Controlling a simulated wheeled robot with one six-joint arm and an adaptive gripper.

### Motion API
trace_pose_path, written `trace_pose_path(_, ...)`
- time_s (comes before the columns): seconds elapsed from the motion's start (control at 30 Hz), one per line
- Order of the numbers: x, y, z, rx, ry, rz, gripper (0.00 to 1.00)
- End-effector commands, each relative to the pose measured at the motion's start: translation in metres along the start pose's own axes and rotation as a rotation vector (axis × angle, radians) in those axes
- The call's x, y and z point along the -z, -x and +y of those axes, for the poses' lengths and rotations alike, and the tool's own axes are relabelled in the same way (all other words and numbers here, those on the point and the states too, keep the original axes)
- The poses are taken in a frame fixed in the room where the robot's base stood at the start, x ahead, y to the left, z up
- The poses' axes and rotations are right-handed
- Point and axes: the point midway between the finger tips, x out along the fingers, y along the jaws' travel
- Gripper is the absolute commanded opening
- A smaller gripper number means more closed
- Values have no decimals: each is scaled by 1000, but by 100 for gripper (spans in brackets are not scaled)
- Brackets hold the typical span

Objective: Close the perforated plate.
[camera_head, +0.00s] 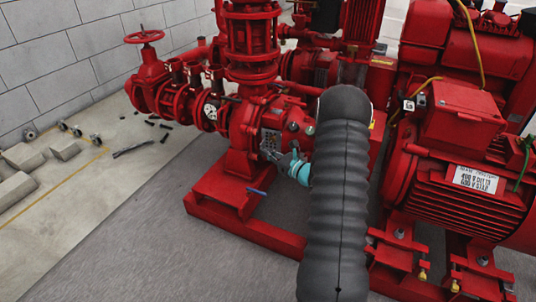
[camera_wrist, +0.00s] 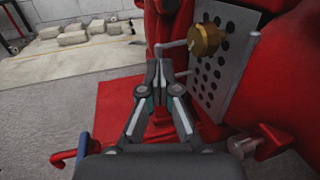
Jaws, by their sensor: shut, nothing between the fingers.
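The perforated plate (camera_wrist: 229,66) is a grey sheet with several round dark holes, right of centre in the wrist view. It stands steeply beside the red pump body. A brass knob (camera_wrist: 204,40) and thin grey rods sit at its left edge. In the head view the plate (camera_head: 270,140) shows small on the pump's front. My gripper (camera_wrist: 163,68) is shut and empty, its fingertips just left of the plate and below the brass knob. In the head view my gripper (camera_head: 284,159) is beside the plate's lower part. I cannot tell whether the fingertips touch the plate.
A red motor (camera_head: 462,190) stands to the right and red valve piping (camera_head: 155,75) to the left. A red base frame (camera_head: 235,222) lies below. Concrete blocks (camera_head: 22,157) lie on the floor by the wall. The grey floor at front left is clear.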

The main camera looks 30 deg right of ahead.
Motion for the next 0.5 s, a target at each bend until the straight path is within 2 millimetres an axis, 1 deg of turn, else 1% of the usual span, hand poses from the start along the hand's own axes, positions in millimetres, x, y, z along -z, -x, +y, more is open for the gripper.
trace_pose_path(0.03, 2, -4, 1, -2, 2, -1, 0)
trace_pose_path(0.1, 2, -7, 1, -2, 2, -1, 0)
trace_pose_path(0.5, 0, -10, 7, -12, 1, 0, 0)
